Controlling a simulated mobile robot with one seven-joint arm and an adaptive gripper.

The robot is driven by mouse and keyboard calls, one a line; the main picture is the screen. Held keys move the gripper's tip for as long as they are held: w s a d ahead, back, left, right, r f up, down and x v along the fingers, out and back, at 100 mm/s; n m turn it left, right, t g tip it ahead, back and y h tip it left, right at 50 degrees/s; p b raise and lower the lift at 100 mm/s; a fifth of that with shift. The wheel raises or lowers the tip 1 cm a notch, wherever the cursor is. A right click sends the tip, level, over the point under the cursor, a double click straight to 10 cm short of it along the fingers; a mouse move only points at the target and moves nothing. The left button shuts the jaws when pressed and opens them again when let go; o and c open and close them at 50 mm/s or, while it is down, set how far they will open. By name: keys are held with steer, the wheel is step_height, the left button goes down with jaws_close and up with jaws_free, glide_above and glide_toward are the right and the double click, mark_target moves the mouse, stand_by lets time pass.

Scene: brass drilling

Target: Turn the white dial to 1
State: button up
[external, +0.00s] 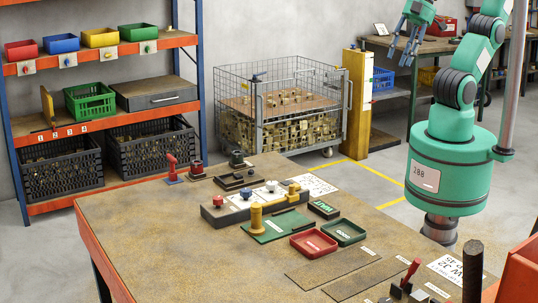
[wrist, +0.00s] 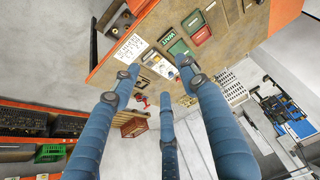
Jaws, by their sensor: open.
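A dark control box (external: 232,212) with a light top panel stands on the brown workbench (external: 150,240). My gripper (external: 404,50) is raised at the upper right, well away from the box, open and empty. In the wrist view my gripper's blue fingers (wrist: 156,72) are spread, with the bench beyond and the box partly hidden.
A yellow peg (external: 256,216) stands on a green plate in front of the box. Red (external: 313,243) and green (external: 344,233) trays lie to the right. A red lever (external: 171,165) stands behind left. A wire cage (external: 285,110) stands behind the bench.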

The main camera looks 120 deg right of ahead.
steer(key=w+d+n+g, duration=0.1)
steer(key=w+d, duration=0.1)
steer(key=w, duration=0.8)
steer(key=n+g+p, duration=0.2)
steer(key=n+g, duration=0.3)
glide_above(271, 183)
step_height(271, 183, down, 23)
steer(key=shift+r, duration=0.15)
step_height(271, 183, down, 14)
steer(key=shift+r+b, duration=0.1)
steer(key=shift+b, duration=0.65)
jaws_close()
